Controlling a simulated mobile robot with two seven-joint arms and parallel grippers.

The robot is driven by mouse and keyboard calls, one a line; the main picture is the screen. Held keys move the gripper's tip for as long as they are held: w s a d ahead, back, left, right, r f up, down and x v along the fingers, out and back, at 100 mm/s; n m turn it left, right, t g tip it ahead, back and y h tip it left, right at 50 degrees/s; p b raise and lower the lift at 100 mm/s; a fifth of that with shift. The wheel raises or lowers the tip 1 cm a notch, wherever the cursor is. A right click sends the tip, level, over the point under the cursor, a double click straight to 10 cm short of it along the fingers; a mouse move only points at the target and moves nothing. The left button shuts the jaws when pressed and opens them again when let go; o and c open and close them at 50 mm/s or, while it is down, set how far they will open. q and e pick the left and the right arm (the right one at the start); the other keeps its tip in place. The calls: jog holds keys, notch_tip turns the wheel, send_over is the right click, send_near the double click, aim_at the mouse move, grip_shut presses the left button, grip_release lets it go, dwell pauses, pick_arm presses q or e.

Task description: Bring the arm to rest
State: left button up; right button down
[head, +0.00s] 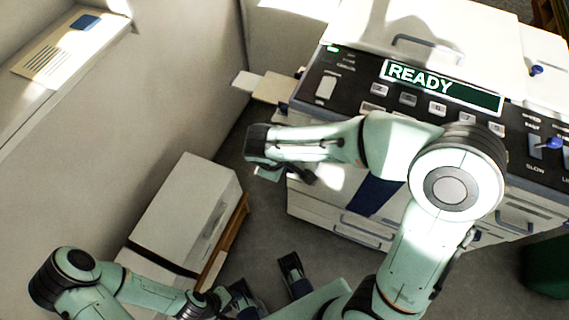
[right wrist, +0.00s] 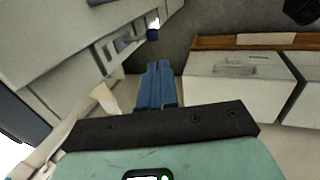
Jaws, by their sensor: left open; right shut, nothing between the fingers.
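My left arm comes in at the lower left of the head view. Its gripper (head: 266,284) is low in the picture, with its two dark fingers apart and no object seen between them. My right arm reaches up and bends left across the front of the copier (head: 335,206) in the head view. Its gripper is hard to make out there. In the right wrist view, the right gripper's blue fingers (right wrist: 156,85) are together and hold nothing. The copier's side and the grey floor lie beyond them.
The copier's dark panel has a green display (head: 440,87) reading READY. A pale box-like unit (head: 185,215) with a wooden edge stands between the left wall and the copier. A ledge (head: 60,60) holds a paper and a blue item. A dark green bin (head: 547,268) is at the right.

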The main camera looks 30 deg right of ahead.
jog(key=shift+s+a+r, duration=0.1)
jog(key=shift+r, duration=0.3)
jog(key=s+a+f+m+g+y+p, duration=0.1)
jog(key=s+f+m+y+p, duration=0.2)
jog(key=s+f+m, duration=0.3)
jog(key=s+a+f+m+g+y+p, duration=0.2)
jog(key=s+f+m+p, duration=0.3)
jog(key=s+f, duration=0.7)
notch_tip(320, 180, down, 7)
jog(key=shift+s+a+f+m+y+p, duration=0.1)
jog(key=shift+s+a+m+y+p, duration=0.15)
jog(key=shift+m+y+p, duration=0.4)
